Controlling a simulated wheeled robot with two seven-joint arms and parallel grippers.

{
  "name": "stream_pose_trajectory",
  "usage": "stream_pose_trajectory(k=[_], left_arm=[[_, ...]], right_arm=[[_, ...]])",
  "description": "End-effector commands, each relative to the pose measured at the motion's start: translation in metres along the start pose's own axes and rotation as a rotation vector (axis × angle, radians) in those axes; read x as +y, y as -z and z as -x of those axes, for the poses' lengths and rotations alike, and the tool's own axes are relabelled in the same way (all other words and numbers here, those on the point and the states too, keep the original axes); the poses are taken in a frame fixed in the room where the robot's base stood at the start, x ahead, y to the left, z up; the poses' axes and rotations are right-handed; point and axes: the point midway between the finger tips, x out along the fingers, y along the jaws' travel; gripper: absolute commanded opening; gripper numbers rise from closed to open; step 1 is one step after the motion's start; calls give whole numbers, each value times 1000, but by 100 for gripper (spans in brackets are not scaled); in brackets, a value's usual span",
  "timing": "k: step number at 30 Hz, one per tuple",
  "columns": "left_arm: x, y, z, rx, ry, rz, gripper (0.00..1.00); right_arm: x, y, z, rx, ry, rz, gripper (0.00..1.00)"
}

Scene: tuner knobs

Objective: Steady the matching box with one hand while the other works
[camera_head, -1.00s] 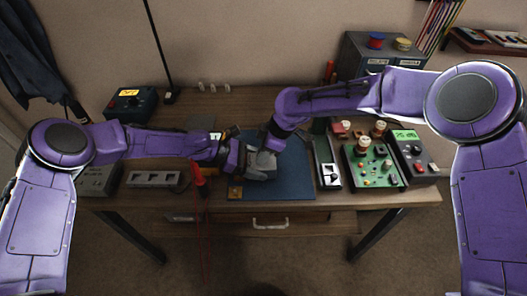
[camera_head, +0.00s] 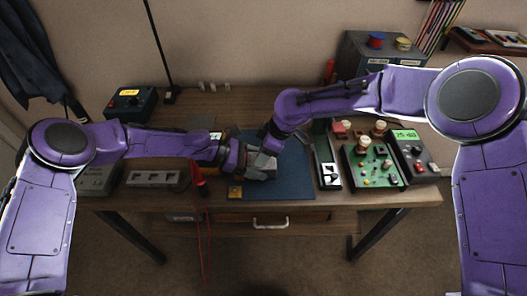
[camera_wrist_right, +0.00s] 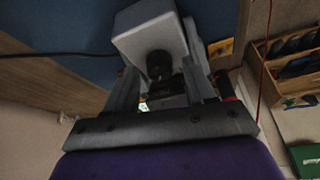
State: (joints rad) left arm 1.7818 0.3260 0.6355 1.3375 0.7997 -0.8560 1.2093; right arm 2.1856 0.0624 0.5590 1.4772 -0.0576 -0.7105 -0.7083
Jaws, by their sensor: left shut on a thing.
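The matching box (camera_head: 262,167) is a small grey box on the blue mat (camera_head: 292,182), partly hidden by my grippers. In the right wrist view the grey box (camera_wrist_right: 146,31) shows a round black knob (camera_wrist_right: 159,66). My left gripper (camera_head: 240,157) comes from the left and is shut on the box's near-left side; its fingertips are mostly hidden. My right gripper (camera_head: 268,150) reaches down over the box. In the right wrist view its fingers stand apart on either side of the knob, with gaps visible beside it.
A red probe (camera_head: 199,185) with a hanging cable is at the front edge, left of the mat. A green circuit board (camera_head: 372,165) and a grey meter (camera_head: 415,160) stand to the right. A grey socket strip (camera_head: 154,177) lies at left. The mat's right part is clear.

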Motion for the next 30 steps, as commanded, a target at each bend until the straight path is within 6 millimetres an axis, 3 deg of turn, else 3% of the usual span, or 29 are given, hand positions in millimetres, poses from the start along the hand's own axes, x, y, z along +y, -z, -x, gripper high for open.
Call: stream_pose_trajectory(k=[7, 15, 21, 30], left_arm=[[0, 0, 0, 1, 1, 1, 62], [0, 1, 0, 1, 0, 1, 62], [0, 1, 0, 1, 1, 0, 62], [0, 0, 0, 0, 1, 0, 62]], right_arm=[[0, 0, 12, 0, -1, 1, 54], [1, 0, 79, 2, -3, 0, 54], [0, 0, 113, 0, -2, 0, 54], [0, 0, 120, 0, 1, 0, 54]])
